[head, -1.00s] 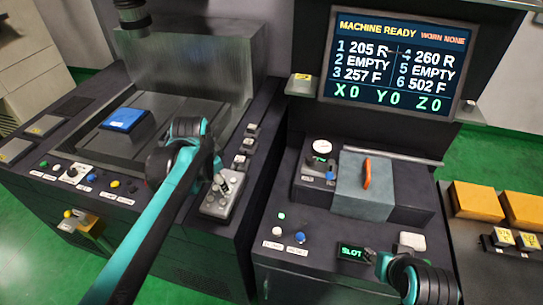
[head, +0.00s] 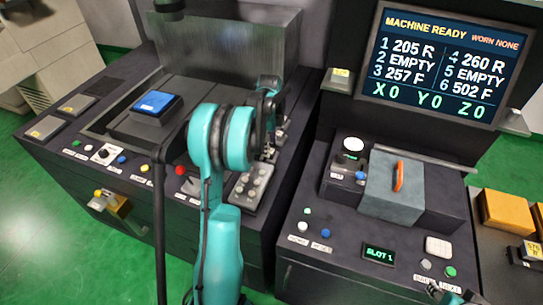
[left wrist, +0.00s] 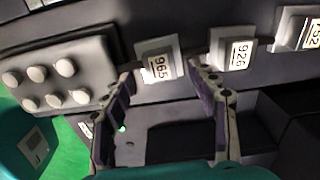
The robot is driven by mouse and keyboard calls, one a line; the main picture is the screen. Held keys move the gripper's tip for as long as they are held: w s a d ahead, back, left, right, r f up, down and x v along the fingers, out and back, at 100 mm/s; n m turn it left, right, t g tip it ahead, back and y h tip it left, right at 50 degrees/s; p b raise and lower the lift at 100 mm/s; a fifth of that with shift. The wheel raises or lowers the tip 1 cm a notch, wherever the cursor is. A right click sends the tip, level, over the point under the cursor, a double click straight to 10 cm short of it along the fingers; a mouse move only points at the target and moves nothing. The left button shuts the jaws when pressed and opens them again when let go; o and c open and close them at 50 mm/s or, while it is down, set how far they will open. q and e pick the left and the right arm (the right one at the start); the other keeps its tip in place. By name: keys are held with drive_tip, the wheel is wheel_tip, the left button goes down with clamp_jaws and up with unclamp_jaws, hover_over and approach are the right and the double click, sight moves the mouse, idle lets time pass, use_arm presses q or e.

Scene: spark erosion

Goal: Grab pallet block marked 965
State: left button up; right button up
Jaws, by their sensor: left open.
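The pallet block marked 965 (left wrist: 157,62) shows in the left wrist view as a light block with a white label, on a dark machine ledge. My left gripper (left wrist: 165,80) is open and empty there. Its two fingertips lie to either side of the 965 block in the picture, and I cannot tell whether they touch it. In the head view my left gripper (head: 268,148) is over the row beside the keypad, and its arm hides most of that row. A small part of my right arm shows at the bottom right edge; its jaws are not clear.
Block 926 (left wrist: 233,50) stands close to the right of 965, with another block (left wrist: 303,30) further right. The keypad (left wrist: 58,75) is close on the left. A screen (head: 445,65) stands at right.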

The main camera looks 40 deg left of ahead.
use_arm(q)
wheel_tip(320, 180, down, 4)
drive_tip(key=shift+a+f+b, duration=0.15)
drive_tip(key=shift+f+b, duration=0.1)
drive_tip(key=shift+b, duration=0.4)
drive_tip(key=shift+r, duration=0.1)
drive_tip(key=c, duration=1.2)
drive_tip(key=shift+r, duration=0.1)
drive_tip(key=shift+c, duration=0.2)
